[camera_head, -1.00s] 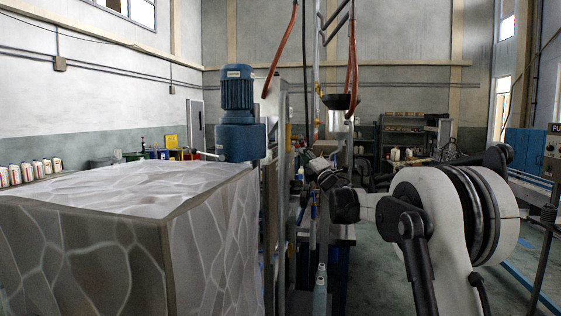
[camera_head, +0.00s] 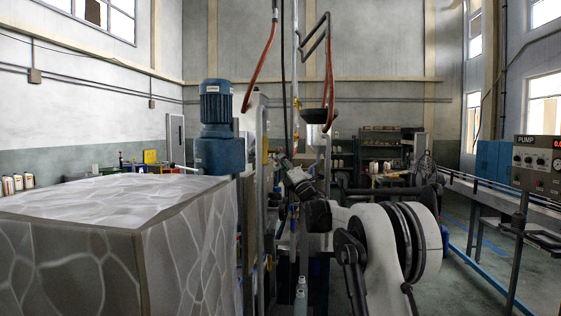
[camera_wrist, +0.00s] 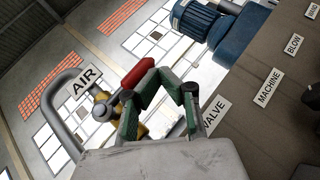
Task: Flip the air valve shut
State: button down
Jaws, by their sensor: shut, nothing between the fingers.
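The air valve shows in the wrist view, with a brass-yellow body (camera_wrist: 104,106) beside the grey bent pipe and a red handle (camera_wrist: 138,74) slanting up to the right. A white AIR label (camera_wrist: 86,82) sits beside it. My gripper (camera_wrist: 166,80) has green-and-grey fingers closed together with nothing between them. Its left finger overlaps the lower end of the red handle in the picture. I cannot tell whether they touch. In the head view my gripper (camera_head: 284,163) is small and dark near the machine, and the air valve cannot be made out there.
A blue motor (camera_head: 216,103) stands on the machine at left; it also shows in the wrist view (camera_wrist: 197,20). A VALVE label (camera_wrist: 214,116) and a MACHINE label (camera_wrist: 269,87) are on the panel. A marbled box (camera_head: 75,245) fills the front left. A PUMP panel (camera_head: 538,163) stands right.

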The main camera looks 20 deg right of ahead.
jog(key=shift+f, duration=0.1)
jog(key=s+d+f+b, duration=0.2)
jog(key=d+f+b, duration=0.1)
jog(key=f, duration=0.9)
jog(key=shift+d, duration=0.6)
jog(key=shift+s, duration=0.15)
